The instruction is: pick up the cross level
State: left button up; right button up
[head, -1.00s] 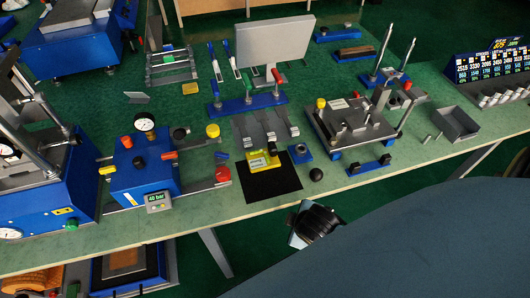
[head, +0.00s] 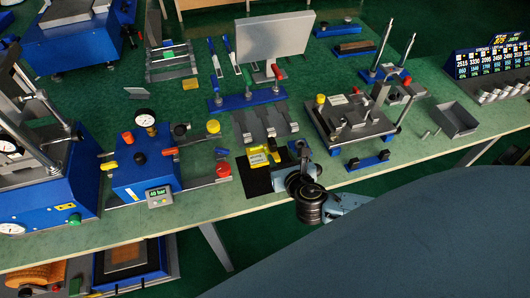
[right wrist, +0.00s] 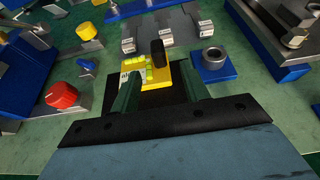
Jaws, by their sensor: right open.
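The cross level is a small yellow block (head: 258,158) with pale green vials, on a black mat (head: 257,186) near the bench's front edge. In the right wrist view the cross level (right wrist: 148,78) lies ahead of my fingers, with a dark upright knob at its far side. My right gripper (head: 289,174) is open over the mat, just right of and nearer than the level. In the right wrist view its two dark green fingers (right wrist: 160,88) stand apart, with the level beyond and between them. My left gripper is not in view.
A blue block with a metal ring (right wrist: 212,59) stands close right of the level. Grey stepped plates (head: 265,123) lie behind it. A blue pressure box (head: 142,172) with red knobs is at left, a fixture plate (head: 350,128) at right.

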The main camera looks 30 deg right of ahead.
aim_at(271, 142)
jog(key=x, duration=0.4)
jog(key=shift+w+f+b, duration=0.15)
jog(key=shift+b, duration=0.2)
jog(key=b+x, duration=0.1)
jog(key=x, duration=0.4)
jog(key=shift+w, duration=0.4)
grip_shut()
